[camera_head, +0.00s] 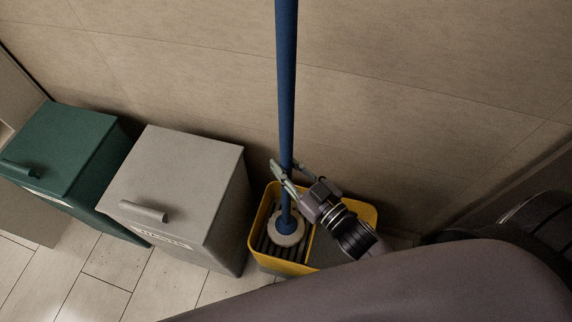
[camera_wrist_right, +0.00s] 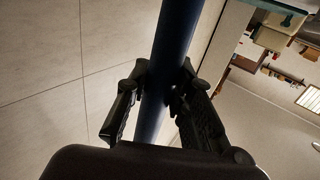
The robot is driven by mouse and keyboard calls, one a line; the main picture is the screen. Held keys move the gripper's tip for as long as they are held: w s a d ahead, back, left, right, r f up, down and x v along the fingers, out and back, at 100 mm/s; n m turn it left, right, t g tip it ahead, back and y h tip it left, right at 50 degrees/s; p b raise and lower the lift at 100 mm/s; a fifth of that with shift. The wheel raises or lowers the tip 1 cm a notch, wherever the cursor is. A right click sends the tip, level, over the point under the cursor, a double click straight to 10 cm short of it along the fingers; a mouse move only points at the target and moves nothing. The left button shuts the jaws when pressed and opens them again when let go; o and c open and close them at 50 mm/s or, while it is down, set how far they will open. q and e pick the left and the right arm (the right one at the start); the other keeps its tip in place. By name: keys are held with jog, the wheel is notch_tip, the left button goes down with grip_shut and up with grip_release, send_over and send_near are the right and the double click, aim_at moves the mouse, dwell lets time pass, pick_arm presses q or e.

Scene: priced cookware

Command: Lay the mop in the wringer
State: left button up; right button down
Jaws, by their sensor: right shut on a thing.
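The mop has a long blue handle (camera_head: 286,80) that stands nearly upright, with a round whitish head (camera_head: 287,232) at its lower end. The mop head rests on or just above the dark slatted wringer (camera_head: 268,246) in the left part of the yellow bucket (camera_head: 253,232); I cannot tell whether it touches. My right gripper (camera_head: 284,178) is shut on the blue handle, a little above the head. In the right wrist view the handle (camera_wrist_right: 172,60) passes between the two fingers (camera_wrist_right: 160,100). My left gripper is not in view.
A grey lidded bin (camera_head: 178,185) stands close to the left of the bucket, with a green bin (camera_head: 62,145) further left. A tiled wall (camera_head: 400,90) rises right behind. Light floor tiles (camera_head: 105,270) show in front of the bins.

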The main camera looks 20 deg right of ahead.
jog(key=shift+f, duration=0.35)
jog(key=shift+r, duration=0.1)
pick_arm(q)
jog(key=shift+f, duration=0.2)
pick_arm(e)
jog(key=c, duration=1.3)
grip_release()
jog(key=shift+c, duration=0.2)
jog(key=shift+o, duration=0.2)
jog(key=shift+f, duration=0.3)
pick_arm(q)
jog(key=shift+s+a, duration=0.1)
pick_arm(e)
jog(key=o, duration=0.5)
jog(key=shift+r, duration=0.1)
jog(key=shift+c, duration=0.2)
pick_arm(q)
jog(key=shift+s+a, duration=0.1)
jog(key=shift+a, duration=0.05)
pick_arm(e)
jog(key=shift+s, duration=0.1)
